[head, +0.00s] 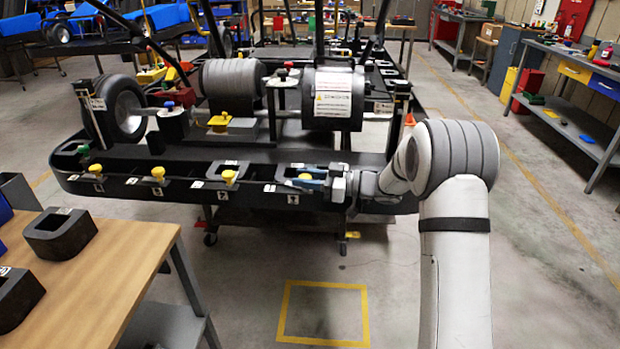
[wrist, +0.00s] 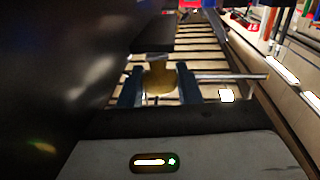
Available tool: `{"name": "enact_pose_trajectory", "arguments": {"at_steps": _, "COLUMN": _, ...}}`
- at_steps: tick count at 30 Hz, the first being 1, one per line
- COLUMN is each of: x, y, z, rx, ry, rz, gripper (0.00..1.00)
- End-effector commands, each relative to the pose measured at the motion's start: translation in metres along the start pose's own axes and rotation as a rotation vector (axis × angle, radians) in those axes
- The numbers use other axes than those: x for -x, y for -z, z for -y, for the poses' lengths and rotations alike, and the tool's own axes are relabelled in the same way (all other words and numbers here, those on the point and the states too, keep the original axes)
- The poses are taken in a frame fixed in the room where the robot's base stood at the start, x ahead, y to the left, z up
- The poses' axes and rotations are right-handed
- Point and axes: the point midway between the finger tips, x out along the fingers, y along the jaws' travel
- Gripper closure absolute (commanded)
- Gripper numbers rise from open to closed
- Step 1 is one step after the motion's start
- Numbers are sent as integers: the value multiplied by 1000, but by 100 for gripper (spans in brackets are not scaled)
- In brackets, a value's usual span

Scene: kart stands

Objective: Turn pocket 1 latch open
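Yellow pocket latches line the black front rail of the kart stand (head: 130,187): a left one (head: 95,168), a second (head: 158,172) and a third (head: 229,177). A further yellow latch (head: 305,176) is at the right end, mostly hidden by my gripper (head: 312,178). The small pocket labels are too small to read, so I cannot tell the pocket number.
Rollers, a small wheel (head: 120,108) and a labelled drum (head: 333,98) sit on the stand behind the rail. A wooden table (head: 110,275) with black blocks is at the lower left. A workbench (head: 575,75) stands at the right. The floor between is free.

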Motion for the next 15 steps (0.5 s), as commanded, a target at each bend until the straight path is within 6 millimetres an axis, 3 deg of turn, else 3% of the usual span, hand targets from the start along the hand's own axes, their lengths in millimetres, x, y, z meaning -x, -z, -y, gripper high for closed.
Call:
{"name": "enact_pose_trajectory", "arguments": {"at_steps": 7, "x": -1, "y": 2, "z": 0, "rx": 2, "ry": 0, "rz": -2, "gripper": 51}}
{"name": "enact_pose_trajectory", "arguments": {"at_steps": 15, "x": 3, "y": 1, "z": 0, "rx": 1, "ry": -1, "rz": -1, "gripper": 51}}
